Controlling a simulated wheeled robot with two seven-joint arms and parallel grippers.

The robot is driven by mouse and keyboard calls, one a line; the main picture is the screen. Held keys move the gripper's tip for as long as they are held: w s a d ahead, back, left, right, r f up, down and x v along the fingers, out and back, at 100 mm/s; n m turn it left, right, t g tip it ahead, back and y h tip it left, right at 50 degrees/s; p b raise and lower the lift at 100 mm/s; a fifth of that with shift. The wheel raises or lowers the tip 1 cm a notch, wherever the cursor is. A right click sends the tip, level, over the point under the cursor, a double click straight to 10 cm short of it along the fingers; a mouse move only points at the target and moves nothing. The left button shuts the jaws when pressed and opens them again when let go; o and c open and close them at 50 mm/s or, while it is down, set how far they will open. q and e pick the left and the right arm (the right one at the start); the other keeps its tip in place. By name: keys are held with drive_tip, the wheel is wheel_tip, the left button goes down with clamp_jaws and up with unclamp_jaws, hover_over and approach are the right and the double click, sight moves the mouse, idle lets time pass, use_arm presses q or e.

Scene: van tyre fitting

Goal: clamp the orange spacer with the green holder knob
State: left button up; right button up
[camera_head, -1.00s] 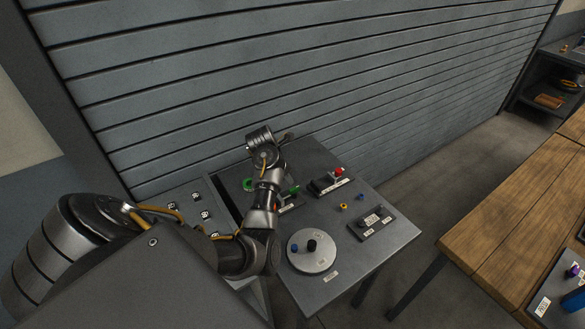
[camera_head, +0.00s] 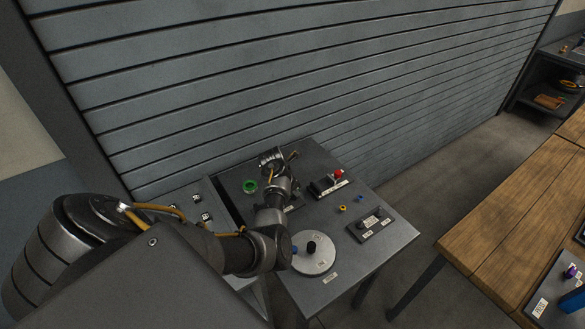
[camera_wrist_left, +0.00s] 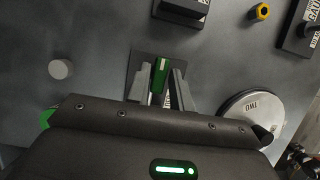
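The green holder knob (camera_wrist_left: 161,72) shows in the left wrist view as an upright green bar above a dark holder plate (camera_wrist_left: 138,62). My left gripper (camera_wrist_left: 159,80) has one finger on each side of it. The fingers stand apart, with a narrow gap visible at the right finger; I cannot tell whether either finger touches the knob. In the head view my left arm covers the knob and the fingertips, and part of the holder plate (camera_head: 297,206) shows beside it. I cannot make out the orange spacer. My right gripper is not in view.
A green ring (camera_head: 250,186) lies left of my arm on the grey bench (camera_head: 385,255). A red-knobbed device (camera_head: 328,185), a yellow knob (camera_head: 343,208), a labelled black block (camera_head: 371,224) and a round disc (camera_head: 313,254) stand around the holder. A slatted wall rises behind.

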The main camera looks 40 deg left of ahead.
use_arm(q)
clamp_jaws()
